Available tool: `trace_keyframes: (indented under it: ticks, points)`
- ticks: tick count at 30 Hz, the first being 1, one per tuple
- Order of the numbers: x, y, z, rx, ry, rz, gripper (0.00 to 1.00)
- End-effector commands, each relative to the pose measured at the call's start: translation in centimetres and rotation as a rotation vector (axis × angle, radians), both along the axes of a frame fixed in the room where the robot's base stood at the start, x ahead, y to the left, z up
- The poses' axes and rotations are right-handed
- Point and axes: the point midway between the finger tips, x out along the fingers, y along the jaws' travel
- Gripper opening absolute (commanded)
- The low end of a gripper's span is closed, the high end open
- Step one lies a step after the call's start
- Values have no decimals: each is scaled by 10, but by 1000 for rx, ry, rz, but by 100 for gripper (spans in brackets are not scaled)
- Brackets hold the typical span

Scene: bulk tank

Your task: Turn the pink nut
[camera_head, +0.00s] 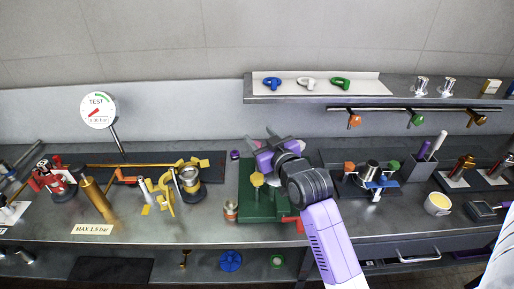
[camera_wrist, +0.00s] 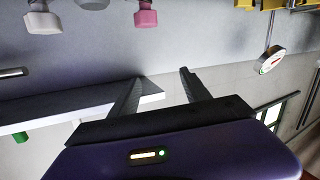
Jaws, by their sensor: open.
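In the head view my gripper (camera_head: 264,143) is over the back of the green base plate (camera_head: 247,205). I cannot make out the pink nut there; my wrist and arm cover part of that plate.
A yellow knob (camera_head: 257,179) and a red handle (camera_head: 293,223) are close to my arm. A shelf (camera_head: 375,92) with coloured rings overhangs the back. A round gauge (camera_head: 99,109) stands left. Fittings crowd the bench on both sides.

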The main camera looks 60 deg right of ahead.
Motion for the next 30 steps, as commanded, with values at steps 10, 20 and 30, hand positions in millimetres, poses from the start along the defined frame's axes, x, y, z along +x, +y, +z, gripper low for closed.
trace_keyframes:
  ticks: [10,20,30]
  points:
    - [-19,-4,-54,264,117,-82,55]
    - [16,-29,-70,265,113,-81,55]
    - [36,-44,-82,263,113,-79,55]
